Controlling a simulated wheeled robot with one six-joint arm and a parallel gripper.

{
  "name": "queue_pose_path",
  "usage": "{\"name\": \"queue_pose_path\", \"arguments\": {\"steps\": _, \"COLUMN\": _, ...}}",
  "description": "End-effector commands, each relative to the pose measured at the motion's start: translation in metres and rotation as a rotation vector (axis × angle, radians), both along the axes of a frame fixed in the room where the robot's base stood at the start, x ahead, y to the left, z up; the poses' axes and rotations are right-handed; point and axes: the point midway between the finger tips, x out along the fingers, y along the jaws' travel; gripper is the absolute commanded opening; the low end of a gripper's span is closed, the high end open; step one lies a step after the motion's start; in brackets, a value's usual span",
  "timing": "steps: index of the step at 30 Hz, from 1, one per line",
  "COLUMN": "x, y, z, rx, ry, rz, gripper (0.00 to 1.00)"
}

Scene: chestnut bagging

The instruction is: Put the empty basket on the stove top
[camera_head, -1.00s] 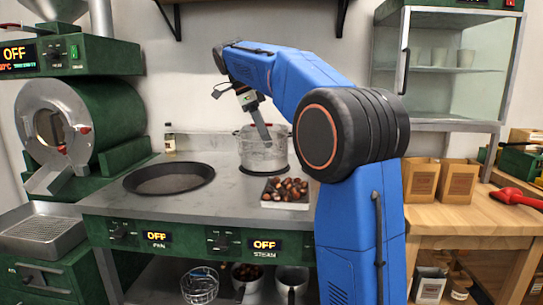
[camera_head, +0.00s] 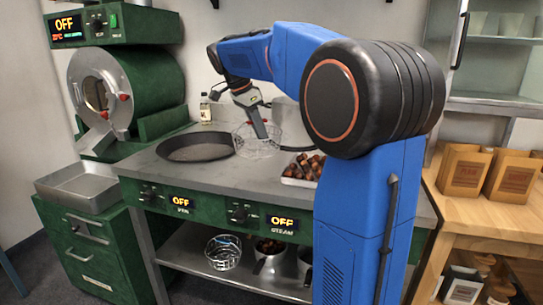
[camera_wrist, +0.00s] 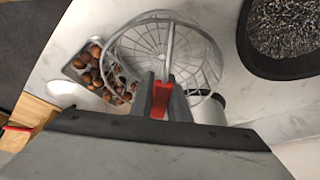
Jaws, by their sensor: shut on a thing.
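My gripper (camera_head: 258,122) is shut on a round wire basket (camera_head: 252,145), holding it over the grey stove top (camera_head: 235,175), just right of the black pan (camera_head: 193,147). In the wrist view the fingers (camera_wrist: 164,98) grip the basket's bar, and the wire basket (camera_wrist: 140,42) hangs below. It looks empty; the chestnuts seen at its left edge appear to lie behind the wires. I cannot tell whether its bottom touches the surface. A grey pot (camera_head: 288,112) stands behind it, partly hidden by my arm.
A tray of chestnuts (camera_head: 302,170) sits on the counter right of the basket. A bottle (camera_head: 205,109) stands behind the pan. Another wire basket (camera_head: 223,252) and metal containers stand on the lower shelf. Paper bags (camera_head: 465,170) stand on the wooden table at right.

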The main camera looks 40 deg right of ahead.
Motion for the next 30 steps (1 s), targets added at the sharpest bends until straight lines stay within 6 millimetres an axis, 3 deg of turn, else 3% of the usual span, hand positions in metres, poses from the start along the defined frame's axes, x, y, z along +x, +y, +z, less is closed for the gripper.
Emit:
{"name": "queue_pose_path", "arguments": {"steps": 17, "x": 0.0, "y": 0.0, "z": -0.057, "rx": 0.0, "ry": 0.0, "rz": -0.001, "gripper": 0.0}}
{"name": "queue_pose_path", "arguments": {"steps": 29, "x": 0.0, "y": 0.0, "z": -0.063, "rx": 0.0, "ry": 0.0, "rz": -0.001, "gripper": 0.0}}
{"name": "queue_pose_path", "arguments": {"steps": 30, "x": 0.0, "y": 0.0, "z": -0.063, "rx": 0.0, "ry": 0.0, "rz": -0.001, "gripper": 0.23}}
